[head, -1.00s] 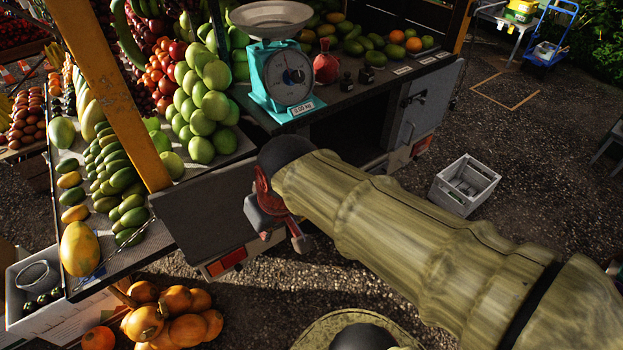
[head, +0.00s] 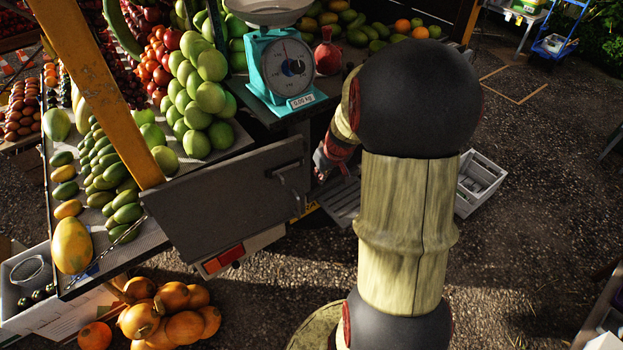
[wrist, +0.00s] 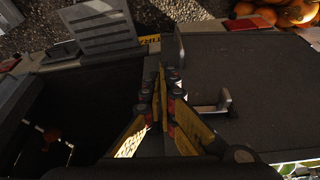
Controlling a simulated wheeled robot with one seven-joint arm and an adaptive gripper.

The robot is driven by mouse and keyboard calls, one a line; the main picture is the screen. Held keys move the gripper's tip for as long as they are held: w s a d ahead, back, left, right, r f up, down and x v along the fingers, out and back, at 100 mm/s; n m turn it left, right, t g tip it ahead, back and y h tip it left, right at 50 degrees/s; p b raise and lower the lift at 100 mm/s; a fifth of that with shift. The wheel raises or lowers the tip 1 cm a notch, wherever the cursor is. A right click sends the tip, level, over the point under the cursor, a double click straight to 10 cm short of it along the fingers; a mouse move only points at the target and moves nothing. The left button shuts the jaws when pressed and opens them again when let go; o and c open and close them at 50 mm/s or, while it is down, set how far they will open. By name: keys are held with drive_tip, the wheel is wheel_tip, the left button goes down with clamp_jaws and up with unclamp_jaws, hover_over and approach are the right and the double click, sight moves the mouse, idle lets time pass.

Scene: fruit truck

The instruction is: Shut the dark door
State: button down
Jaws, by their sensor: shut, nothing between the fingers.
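The dark door (head: 235,200) is a flat dark panel on the truck's side, below the fruit counter, with a bar handle (head: 287,182) near its right edge. In the wrist view the door (wrist: 265,85) fills the right side and its handle (wrist: 212,108) shows. A dark open compartment (wrist: 75,115) lies left of it. My gripper (head: 330,165) is just right of the door's handle edge. In the wrist view my gripper (wrist: 164,78) is shut and empty, its fingertips close to that edge.
A teal scale (head: 282,65) stands on the counter above. A yellow post (head: 95,85) rises left of the door. A slatted grey panel (head: 342,200) and a grey crate (head: 480,182) are to the right. Orange pumpkins (head: 165,315) lie below.

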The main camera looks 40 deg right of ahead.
drive_tip(key=w+d+f+b, duration=0.2)
drive_tip(key=w+f, duration=0.5)
drive_tip(key=f, duration=0.2)
drive_tip(key=shift+w, duration=0.2)
drive_tip(key=shift+d, duration=0.1)
drive_tip(key=w+b, duration=0.1)
drive_tip(key=w+d+n, duration=0.1)
drive_tip(key=w, duration=0.1)
drive_tip(key=shift+w+b, duration=0.2)
drive_tip(key=shift+b, duration=0.15)
idle(0.3)
